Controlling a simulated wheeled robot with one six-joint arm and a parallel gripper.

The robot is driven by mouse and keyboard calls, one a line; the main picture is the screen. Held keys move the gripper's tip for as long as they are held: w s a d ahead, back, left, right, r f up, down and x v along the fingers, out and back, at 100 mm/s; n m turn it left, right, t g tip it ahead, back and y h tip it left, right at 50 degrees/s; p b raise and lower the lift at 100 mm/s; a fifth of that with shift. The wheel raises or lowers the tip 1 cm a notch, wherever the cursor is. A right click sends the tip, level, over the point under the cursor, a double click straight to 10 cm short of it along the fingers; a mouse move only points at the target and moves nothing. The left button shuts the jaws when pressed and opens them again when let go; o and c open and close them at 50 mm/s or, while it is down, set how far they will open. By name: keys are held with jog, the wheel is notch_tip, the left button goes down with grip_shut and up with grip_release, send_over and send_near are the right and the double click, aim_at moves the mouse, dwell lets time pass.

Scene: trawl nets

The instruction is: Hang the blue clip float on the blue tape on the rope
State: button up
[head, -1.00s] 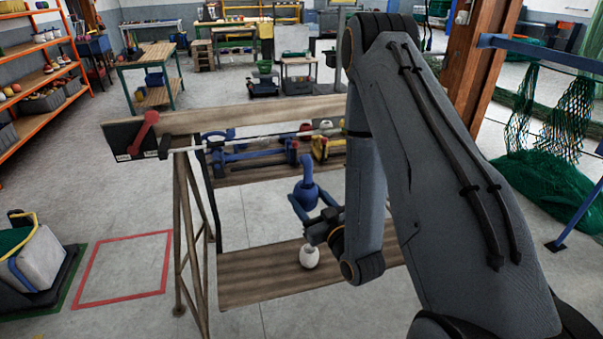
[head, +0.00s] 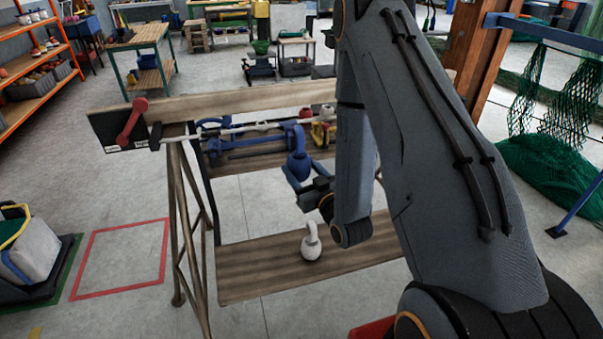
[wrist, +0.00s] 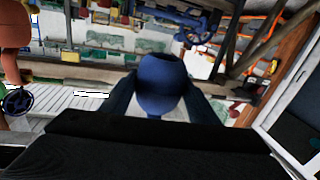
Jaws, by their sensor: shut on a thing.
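The blue clip float (head: 299,166) is a round blue body with a hook-like top, held up near the rope. My gripper (head: 297,182) is shut on it. In the wrist view the blue float (wrist: 162,84) sits between the two dark fingers. The rope (head: 245,128) is a pale line running across the front of the wooden stand, below its top beam. The float's top is close to the rope; I cannot tell whether they touch. Blue tape on the rope is too small to make out.
A white float (head: 311,246) stands on the lower wooden shelf (head: 245,270). Blue and yellow items lie on the upper shelf behind the rope. A red-outlined floor area (head: 122,258) is clear.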

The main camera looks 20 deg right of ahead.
jog(key=w+f+b, duration=0.2)
jog(key=w+b, duration=0.2)
jog(key=w, duration=0.8)
jog(key=shift+w+f, duration=0.2)
jog(key=shift+f, duration=0.2)
dwell(0.6)
jog(key=o, duration=1.1)
jog(key=shift+o, duration=0.2)
jog(key=shift+b, duration=0.3)
